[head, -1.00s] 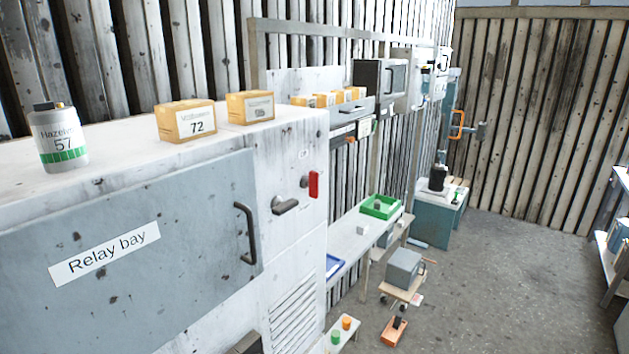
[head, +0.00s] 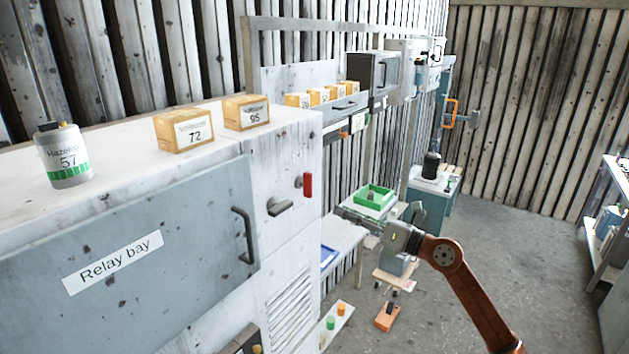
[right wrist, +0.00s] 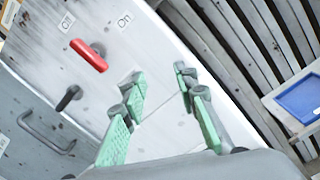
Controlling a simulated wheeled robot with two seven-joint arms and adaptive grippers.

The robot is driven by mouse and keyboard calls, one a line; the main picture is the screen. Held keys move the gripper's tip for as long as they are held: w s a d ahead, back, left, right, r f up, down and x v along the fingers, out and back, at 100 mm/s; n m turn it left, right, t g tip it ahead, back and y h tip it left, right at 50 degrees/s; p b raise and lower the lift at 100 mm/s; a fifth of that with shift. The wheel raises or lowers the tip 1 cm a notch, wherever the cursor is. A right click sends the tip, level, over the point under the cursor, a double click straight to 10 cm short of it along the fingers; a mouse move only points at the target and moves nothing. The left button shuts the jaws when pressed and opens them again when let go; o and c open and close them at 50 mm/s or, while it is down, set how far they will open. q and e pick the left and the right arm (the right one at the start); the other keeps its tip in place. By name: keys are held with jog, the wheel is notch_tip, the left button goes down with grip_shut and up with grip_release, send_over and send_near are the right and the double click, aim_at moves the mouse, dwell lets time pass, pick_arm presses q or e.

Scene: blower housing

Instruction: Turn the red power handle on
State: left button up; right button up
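The red power handle (head: 308,185) sits on the upper part of the white cabinet panel. In the right wrist view the red handle (right wrist: 88,55) is a bar on a dark shaft, below two labels, "Off" (right wrist: 66,21) and "On" (right wrist: 125,19). My right gripper (head: 345,212) is to the right of and below the handle in the head view. In the right wrist view my right gripper (right wrist: 160,80) is open, with its green-padded fingers apart and nothing between them. The handle lies beyond the left finger, apart from it. My left gripper is out of view.
A dark latch (head: 280,206) juts out beside the red handle. The grey "Relay bay" door (head: 180,270) with a bar handle (head: 243,235) is at left. Boxes (head: 246,112) stand on the cabinet top. A bench with a green tray (head: 361,200) lies behind my right arm.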

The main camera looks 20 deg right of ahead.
aim_at(312, 184)
jog(key=s+a+r+n, duration=0.5)
jog(key=s+r+n, duration=0.1)
jog(key=r, duration=0.4)
jog(key=shift+g+h, duration=0.3)
jog(key=p+x, duration=0.3)
jog(key=x, duration=0.3)
jog(key=shift+w+d, duration=0.1)
jog(key=shift+w, duration=0.15)
jog(key=shift+w+a+f, duration=0.15)
jog(key=shift+w+a, duration=0.15)
jog(key=shift+w, duration=0.25)
jog(key=shift+c, duration=0.7)
grip_shut()
